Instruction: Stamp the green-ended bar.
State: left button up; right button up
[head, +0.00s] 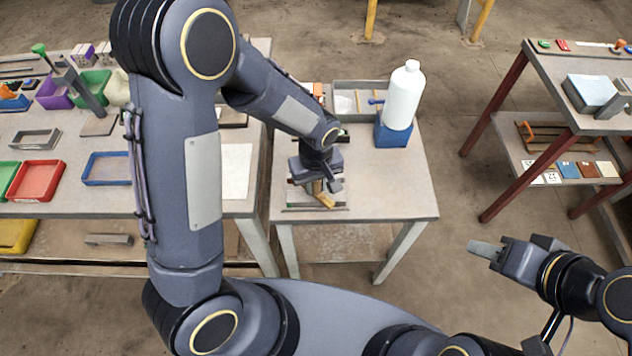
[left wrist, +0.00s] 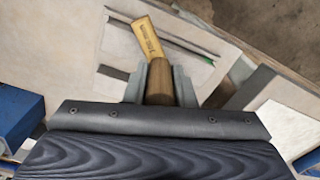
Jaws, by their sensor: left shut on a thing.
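My left gripper (head: 317,187) is low over the near part of the small middle table. In the left wrist view it is shut on a brown wooden handle-like piece (left wrist: 159,82), gripped between its two grey fingers. A yellowish wooden piece (left wrist: 148,38) with dark marks shows just beyond it; I cannot tell if the two are joined. It also shows under the gripper in the head view (head: 326,201). A thin dark bar with a green end (left wrist: 208,60) lies slantwise past the fingers, partly hidden by the wooden piece. My right gripper (head: 484,248) is over the floor, away from the tables; its opening is unclear.
A white bottle (head: 404,95) stands in a blue holder (head: 393,133) at the middle table's back right. A grey tray (head: 345,98) is at its back. The left table holds red (head: 36,181) and blue (head: 107,168) trays. The middle table's right front (head: 400,190) is clear.

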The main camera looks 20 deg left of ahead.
pick_arm(q)
jog(key=shift+s+f+b, duration=0.1)
jog(key=shift+f+b, duration=0.35)
jog(key=shift+b, duration=0.05)
dwell(1.5)
jog(key=shift+r, duration=0.15)
jog(key=shift+r+p, duration=2.55)
jog(key=shift+r, duration=0.9)
jog(key=shift+a, duration=0.1)
